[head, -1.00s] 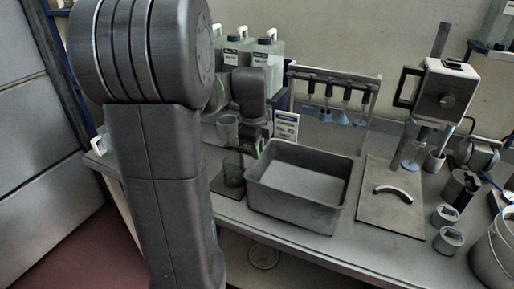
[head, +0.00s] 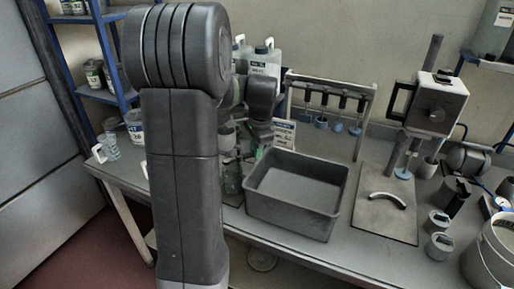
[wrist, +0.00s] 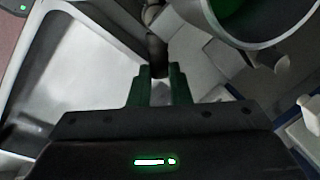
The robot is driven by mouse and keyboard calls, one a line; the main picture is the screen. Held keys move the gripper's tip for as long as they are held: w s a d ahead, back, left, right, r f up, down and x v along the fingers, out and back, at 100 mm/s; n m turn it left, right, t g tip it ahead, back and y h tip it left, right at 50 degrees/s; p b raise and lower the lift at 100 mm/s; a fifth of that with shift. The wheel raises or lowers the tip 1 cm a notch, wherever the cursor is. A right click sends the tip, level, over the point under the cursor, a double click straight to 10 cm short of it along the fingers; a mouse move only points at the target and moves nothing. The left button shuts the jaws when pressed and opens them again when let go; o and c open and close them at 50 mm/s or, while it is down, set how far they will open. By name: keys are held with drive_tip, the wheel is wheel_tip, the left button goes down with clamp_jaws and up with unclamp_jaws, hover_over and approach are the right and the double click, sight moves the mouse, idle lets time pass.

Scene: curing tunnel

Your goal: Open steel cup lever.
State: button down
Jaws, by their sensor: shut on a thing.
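In the wrist view the steel cup (wrist: 252,28) is at the upper right, a round metal rim with a green inside, cut off by the frame edge. A dark, slim lever (wrist: 157,47) stands just left of it. My gripper (wrist: 160,75) has its two green-lit fingers shut on the lever's near end. Where the lever joins the cup is not clear. In the head view my gripper (head: 259,153) is small, beside the left end of the grey bin. A grey cup (head: 227,135) shows partly behind my arm; I cannot tell whether it is the same cup.
The open grey bin (head: 322,228) stands close right of my gripper; its wall fills the wrist view's left. Further right are a board with a curved handle (head: 388,200), a stand-mounted device (head: 436,103) and small canisters. A rack (head: 330,84) and jugs stand behind.

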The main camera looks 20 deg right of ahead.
drive_tip(key=shift+w+n+p, duration=0.3)
drive_tip(key=shift+w+n, duration=0.25)
drive_tip(key=shift+n, duration=0.55)
drive_tip(key=c, duration=1.3)
unclamp_jaws()
drive_tip(key=shift+c, duration=0.2)
wheel_tip(320, 180, up, 14)
drive_tip(key=s, duration=0.2)
drive_tip(key=shift+s+d+f+b, duration=0.2)
drive_tip(key=shift+s+d+b, duration=0.05)
drive_tip(key=shift+s+b, duration=0.05)
drive_tip(key=shift+f, duration=0.15)
